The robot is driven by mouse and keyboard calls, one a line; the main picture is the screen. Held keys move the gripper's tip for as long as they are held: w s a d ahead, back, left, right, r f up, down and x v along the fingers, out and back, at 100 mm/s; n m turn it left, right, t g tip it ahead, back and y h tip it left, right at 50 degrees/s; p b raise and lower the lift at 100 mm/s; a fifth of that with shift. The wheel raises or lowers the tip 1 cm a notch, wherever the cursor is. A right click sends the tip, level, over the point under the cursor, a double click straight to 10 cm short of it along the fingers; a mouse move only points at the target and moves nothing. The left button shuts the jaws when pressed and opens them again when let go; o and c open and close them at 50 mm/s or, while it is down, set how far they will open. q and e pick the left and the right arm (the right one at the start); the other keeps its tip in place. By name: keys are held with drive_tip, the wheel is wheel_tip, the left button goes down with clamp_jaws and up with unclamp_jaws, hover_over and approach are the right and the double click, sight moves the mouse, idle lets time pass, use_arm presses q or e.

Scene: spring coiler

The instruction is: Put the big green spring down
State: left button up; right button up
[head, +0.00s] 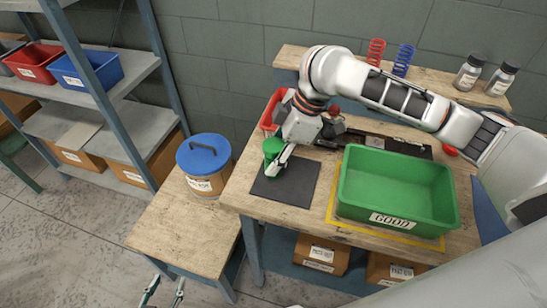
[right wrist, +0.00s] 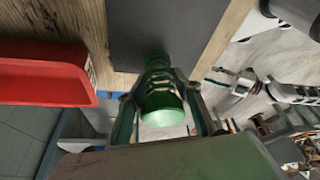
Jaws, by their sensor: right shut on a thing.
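The big green spring (head: 272,148) is upright over the left part of the dark mat (head: 300,186) on the workbench. My right gripper (head: 281,160) is shut on it, with fingers on both sides of its coils. In the right wrist view the green spring (right wrist: 160,95) points toward the dark mat (right wrist: 185,25), its far end at or just above the surface. I cannot tell whether it touches. My left gripper (head: 165,291) is low at the bottom edge, its two fingers apart and empty, away from the spring.
A green bin (head: 395,220) labelled GOOD stands right of the mat. A red bin (head: 270,115) is close behind the gripper. A blue-lidded tub (head: 205,160) stands on the lower table at left. Red (head: 375,52) and blue (head: 403,60) springs stand on the back shelf.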

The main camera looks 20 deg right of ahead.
drive_tip(key=o, duration=1.2)
drive_tip(key=shift+f, duration=0.1)
drive_tip(key=shift+o, duration=0.2)
drive_tip(key=p+v, duration=0.2)
drive_tip(key=v, duration=1)
